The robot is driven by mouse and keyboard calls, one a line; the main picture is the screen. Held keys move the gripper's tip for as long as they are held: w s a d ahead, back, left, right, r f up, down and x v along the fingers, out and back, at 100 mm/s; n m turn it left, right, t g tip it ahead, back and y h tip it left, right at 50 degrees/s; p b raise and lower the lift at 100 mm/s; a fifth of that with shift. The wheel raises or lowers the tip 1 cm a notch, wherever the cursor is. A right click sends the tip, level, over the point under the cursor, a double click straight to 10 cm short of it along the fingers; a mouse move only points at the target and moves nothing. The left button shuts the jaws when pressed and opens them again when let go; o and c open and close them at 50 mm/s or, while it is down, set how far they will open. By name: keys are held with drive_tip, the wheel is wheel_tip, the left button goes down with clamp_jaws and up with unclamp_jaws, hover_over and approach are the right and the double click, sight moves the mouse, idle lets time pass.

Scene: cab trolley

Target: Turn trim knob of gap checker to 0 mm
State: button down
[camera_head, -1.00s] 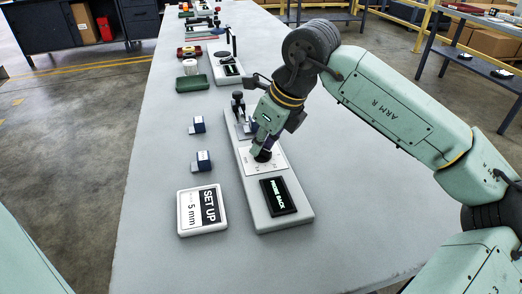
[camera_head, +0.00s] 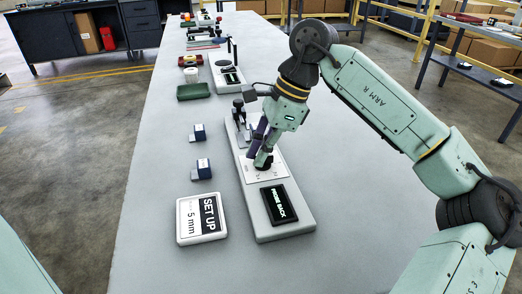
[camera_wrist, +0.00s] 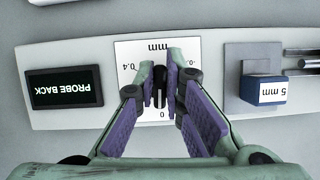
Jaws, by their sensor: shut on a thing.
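The gap checker (camera_head: 283,230) is a long pale base on the table, with a dark display reading "PROBE BACK" (camera_head: 279,204) (camera_wrist: 64,87). Its trim knob (camera_head: 263,161) is small and black, on a white scale plate (camera_wrist: 128,50) marked 0, 0.4 and mm. My gripper (camera_head: 264,153) points down at the knob. In the wrist view its purple-padded fingers (camera_wrist: 161,75) are shut on the knob (camera_wrist: 160,92), one at each side. A pale line on the knob appears to run towards the 0 mark; the fingers hide part of the scale.
A blue 5 mm block (camera_wrist: 264,89) sits in the checker's probe end. A green tray (camera_head: 194,92) is farther back. The table's right side is mostly clear.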

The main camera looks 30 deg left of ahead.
drive_tip(key=shift+n, duration=0.4)
drive_tip(key=c, duration=1.7)
unclamp_jaws()
drive_tip(key=v, duration=1.2)
drive_tip(key=shift+a, duration=0.2)
